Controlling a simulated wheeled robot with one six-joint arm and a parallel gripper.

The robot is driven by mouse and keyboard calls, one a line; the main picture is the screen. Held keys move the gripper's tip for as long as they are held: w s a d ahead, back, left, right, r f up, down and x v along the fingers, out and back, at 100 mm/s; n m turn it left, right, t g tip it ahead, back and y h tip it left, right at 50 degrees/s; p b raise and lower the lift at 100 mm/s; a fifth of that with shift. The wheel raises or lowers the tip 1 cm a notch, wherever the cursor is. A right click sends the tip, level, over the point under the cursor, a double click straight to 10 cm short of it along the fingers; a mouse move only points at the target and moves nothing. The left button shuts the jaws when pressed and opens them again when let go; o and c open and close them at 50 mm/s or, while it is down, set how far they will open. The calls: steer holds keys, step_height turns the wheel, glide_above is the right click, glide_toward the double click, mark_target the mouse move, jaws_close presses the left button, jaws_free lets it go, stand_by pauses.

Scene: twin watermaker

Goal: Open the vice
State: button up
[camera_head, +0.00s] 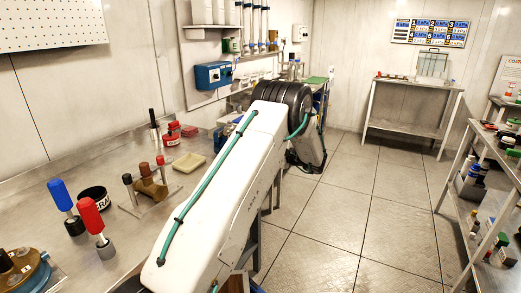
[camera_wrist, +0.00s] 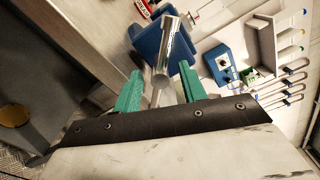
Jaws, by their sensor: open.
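A blue vice-like body (camera_wrist: 147,44) shows in the wrist view just beyond my fingertips. A silver metal cylinder (camera_wrist: 168,44) lies across it, and its near end reaches towards the gap between my fingers. I cannot tell whether the jaws clamp it. In the head view a small blue part (camera_head: 221,137), likely the same vice, shows on the bench at the left edge of my arm, mostly hidden. My gripper (camera_wrist: 161,80) has two green fingers spread apart, one on each side of the cylinder's near end, with no visible grip on it. The head view hides my gripper behind my arm.
A blue control box (camera_head: 213,75) is on the wall above the bench (camera_head: 110,165); it also shows in the wrist view (camera_wrist: 222,66). A cream tray (camera_head: 189,162), a stand with several handles (camera_head: 148,187), and red and blue handled tools stand left of my arm. The floor to the right is clear.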

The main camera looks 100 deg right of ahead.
steer(key=v, duration=0.5)
stand_by(0.6)
